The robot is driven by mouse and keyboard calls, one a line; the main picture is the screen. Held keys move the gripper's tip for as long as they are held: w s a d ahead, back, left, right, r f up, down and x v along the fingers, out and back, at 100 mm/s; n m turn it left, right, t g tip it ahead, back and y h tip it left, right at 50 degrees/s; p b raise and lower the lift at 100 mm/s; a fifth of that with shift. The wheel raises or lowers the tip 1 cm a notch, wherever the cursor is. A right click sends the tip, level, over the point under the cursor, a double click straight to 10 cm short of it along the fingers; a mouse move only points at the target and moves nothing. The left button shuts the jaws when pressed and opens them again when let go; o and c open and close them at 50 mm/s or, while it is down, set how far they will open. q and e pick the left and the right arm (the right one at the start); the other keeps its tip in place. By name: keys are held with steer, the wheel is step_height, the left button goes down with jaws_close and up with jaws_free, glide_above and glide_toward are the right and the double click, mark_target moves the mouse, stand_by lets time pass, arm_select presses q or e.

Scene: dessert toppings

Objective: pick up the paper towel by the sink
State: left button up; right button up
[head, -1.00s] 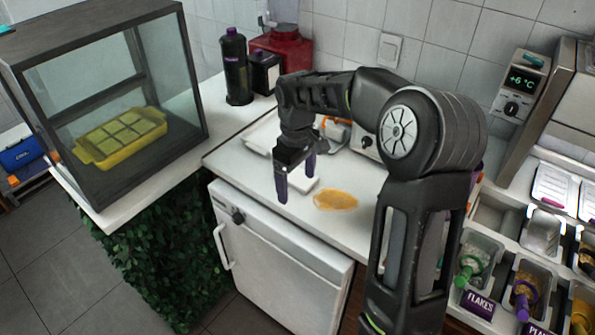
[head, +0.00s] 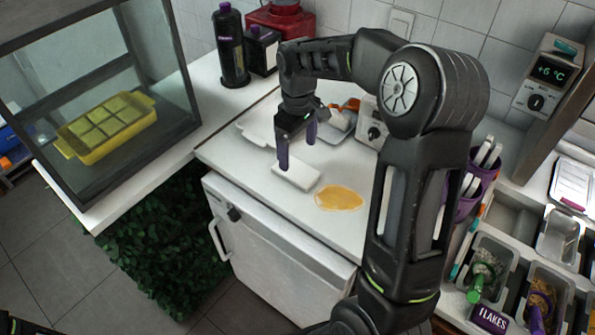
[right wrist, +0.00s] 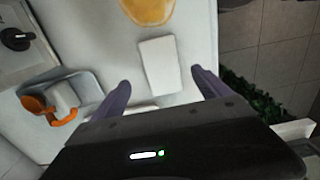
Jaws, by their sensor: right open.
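The paper towel (head: 297,175) is a flat white rectangle lying on the white counter, left of an orange-yellow spill. It also shows in the right wrist view (right wrist: 159,64), between and just beyond the fingertips. My right gripper (head: 297,152) is open and empty, with its two purple fingers pointing down at the towel's far edge. In the right wrist view my right gripper (right wrist: 161,80) has a finger on either side of the towel's line, with a gap to each. I cannot tell its exact height above the counter. My left gripper is not in view.
The spill (head: 339,198) lies right of the towel. A glass case (head: 100,110) stands left; topping bins (head: 515,260) are at right. The counter's front edge is close to the towel.

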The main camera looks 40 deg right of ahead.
mark_target(297, 171)
steer(key=shift+f, duration=0.8)
steer(key=shift+s+a+f+p, duration=0.1)
steer(key=shift+f+p, duration=0.3)
steer(key=shift+f, duration=0.9)
steer(key=shift+a+f+p, duration=0.1)
steer(key=shift+f+p, duration=0.3)
steer(key=shift+f, duration=0.9)
steer(key=c, duration=1.5)
step_height(297, 171, up, 10)
steer(key=shift+r+b, duration=0.1)
steer(key=shift+b, duration=0.65)
steer(key=shift+c, duration=0.2)
